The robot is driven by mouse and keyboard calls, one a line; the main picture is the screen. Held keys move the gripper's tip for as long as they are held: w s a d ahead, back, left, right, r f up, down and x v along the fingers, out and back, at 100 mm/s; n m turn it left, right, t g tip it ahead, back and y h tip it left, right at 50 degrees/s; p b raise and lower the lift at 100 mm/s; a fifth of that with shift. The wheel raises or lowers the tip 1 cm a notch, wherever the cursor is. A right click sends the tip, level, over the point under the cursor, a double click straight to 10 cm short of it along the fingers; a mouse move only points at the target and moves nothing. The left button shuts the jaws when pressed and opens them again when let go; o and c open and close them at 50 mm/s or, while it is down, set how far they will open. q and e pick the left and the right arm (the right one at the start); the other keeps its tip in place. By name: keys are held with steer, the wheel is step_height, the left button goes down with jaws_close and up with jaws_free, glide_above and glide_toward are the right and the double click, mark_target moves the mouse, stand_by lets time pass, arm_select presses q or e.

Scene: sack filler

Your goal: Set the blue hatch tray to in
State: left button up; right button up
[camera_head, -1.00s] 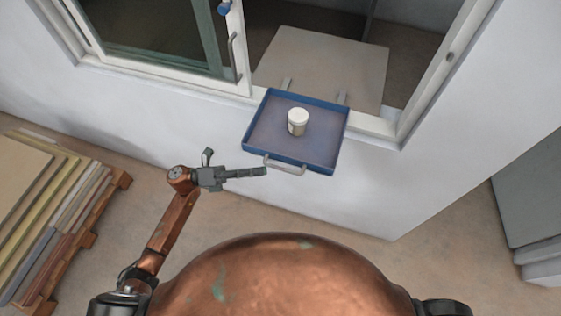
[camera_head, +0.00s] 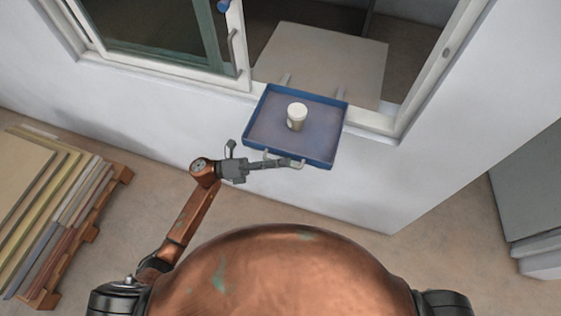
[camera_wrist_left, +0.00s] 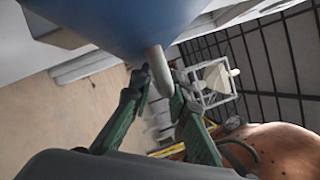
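The blue hatch tray (camera_head: 262,143) juts out from the window opening over the near side of the wall, in the head view. It is level and has a pale metal handle (camera_head: 299,165) on its front edge. A white lidded jar (camera_head: 297,117) stands upright in the tray. My left gripper (camera_head: 290,163) is at the handle. In the left wrist view the tray's blue underside (camera_wrist_left: 125,22) fills the top, and the handle (camera_wrist_left: 155,66) lies between the two green fingers (camera_wrist_left: 160,80), which look apart. My right gripper is out of view.
A sliding window (camera_head: 160,40) with a white frame is left of the opening. A grey-beige shelf (camera_head: 325,62) lies behind the tray. A pallet of boards (camera_head: 55,205) is at the left. Grey slabs (camera_head: 530,205) stand at the right. Floor before the wall is clear.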

arm_select(q)
steer(key=shift+c, duration=0.3)
jaws_close()
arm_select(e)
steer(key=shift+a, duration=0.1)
